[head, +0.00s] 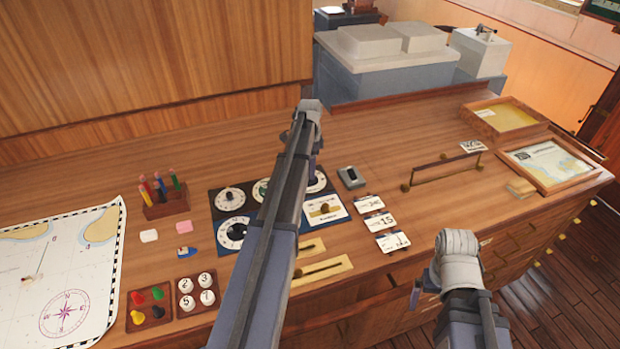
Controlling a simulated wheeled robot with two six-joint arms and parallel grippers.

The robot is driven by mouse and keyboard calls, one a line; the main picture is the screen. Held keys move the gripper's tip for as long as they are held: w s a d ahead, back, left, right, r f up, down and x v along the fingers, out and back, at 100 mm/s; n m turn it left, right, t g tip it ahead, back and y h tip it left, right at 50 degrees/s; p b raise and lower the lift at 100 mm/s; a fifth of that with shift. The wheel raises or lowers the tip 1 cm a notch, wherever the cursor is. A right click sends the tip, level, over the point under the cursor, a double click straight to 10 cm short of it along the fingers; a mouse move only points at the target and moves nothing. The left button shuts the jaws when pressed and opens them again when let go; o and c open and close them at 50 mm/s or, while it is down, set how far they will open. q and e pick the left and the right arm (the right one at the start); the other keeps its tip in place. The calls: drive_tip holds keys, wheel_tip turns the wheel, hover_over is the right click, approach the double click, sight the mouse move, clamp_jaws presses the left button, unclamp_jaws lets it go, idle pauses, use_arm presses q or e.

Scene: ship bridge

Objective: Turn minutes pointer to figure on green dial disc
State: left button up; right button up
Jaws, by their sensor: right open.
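The dark dial panel (218,213) lies on the wooden desk at the middle. Its green dial disc (261,189) is mostly hidden by my left arm; its pointer and figures cannot be made out. White dials show around it: one with a dark knob (229,198), one below (233,232), and one partly covered at the right (317,182). My left arm reaches across the panel and its wrist is above the panel's far edge. My left gripper is mostly hidden behind that arm. My right gripper (417,293) is open, off the desk's front edge, away from the dials.
A card with a brass knob (325,209) and brass slider plates (322,270) sit near the dials. Number cards (381,221), a small grey box (351,177) and a brass-ended rail (446,167) are to the right. A pen rack (166,202), counter trays (150,304) and a chart (70,270) are left.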

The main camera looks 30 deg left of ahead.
use_arm(q)
drive_tip(key=shift+f+b, duration=0.45)
drive_tip(key=shift+f, duration=0.45)
clamp_jaws()
